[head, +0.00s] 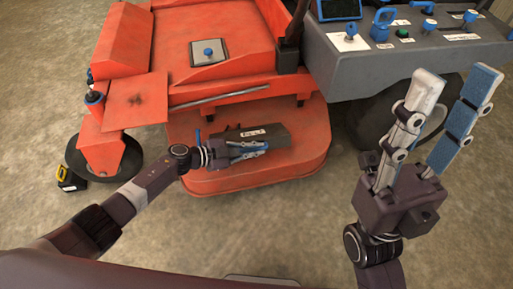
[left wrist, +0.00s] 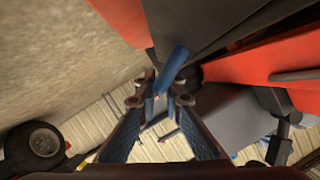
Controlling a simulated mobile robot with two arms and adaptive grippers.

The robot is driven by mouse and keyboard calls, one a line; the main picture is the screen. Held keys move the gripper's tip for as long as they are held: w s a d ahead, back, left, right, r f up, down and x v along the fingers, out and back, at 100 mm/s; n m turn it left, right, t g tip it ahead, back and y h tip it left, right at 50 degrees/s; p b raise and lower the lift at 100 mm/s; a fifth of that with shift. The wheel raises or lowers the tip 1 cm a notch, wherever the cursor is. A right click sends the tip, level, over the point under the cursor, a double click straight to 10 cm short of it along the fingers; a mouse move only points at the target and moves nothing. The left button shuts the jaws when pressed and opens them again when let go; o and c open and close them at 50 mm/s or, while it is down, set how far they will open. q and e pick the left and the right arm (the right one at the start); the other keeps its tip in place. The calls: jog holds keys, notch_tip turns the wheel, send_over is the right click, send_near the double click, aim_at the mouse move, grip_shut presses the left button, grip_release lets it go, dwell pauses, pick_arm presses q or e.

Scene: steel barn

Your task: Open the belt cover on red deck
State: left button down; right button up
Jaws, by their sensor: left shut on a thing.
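The belt cover (head: 270,134) is a dark grey box with a white label on the red deck (head: 300,170), low in front of the orange machine. It looks closed, though my gripper hides part of it. My left gripper (head: 258,148) is at the cover's near side. In the left wrist view, a blue handle (left wrist: 172,68) lies between the fingertips of my left gripper (left wrist: 160,97), which is shut on it. The cover (left wrist: 190,25) shows as a dark surface beyond. My right gripper (head: 454,88) is raised at the right, open and empty.
A grey control panel (head: 420,45) with blue and green knobs stands at the upper right, above a dark wheel (head: 375,110). A caster wheel (head: 105,155) and a small black-and-yellow object (head: 70,179) are at the left. The floor in front is clear.

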pick_arm(q)
jog(key=shift+w+a+r+p, duration=0.15)
jog(key=shift+w+r+p, duration=0.2)
jog(key=shift+r, duration=0.2)
jog(key=shift+w+a+r+p, duration=0.1)
jog(key=shift+w+r+p, duration=0.15)
jog(key=shift+r+p, duration=0.25)
jog(key=c, duration=2.3)
grip_release()
jog(key=shift+s, duration=0.1)
jog(key=v, duration=1.2)
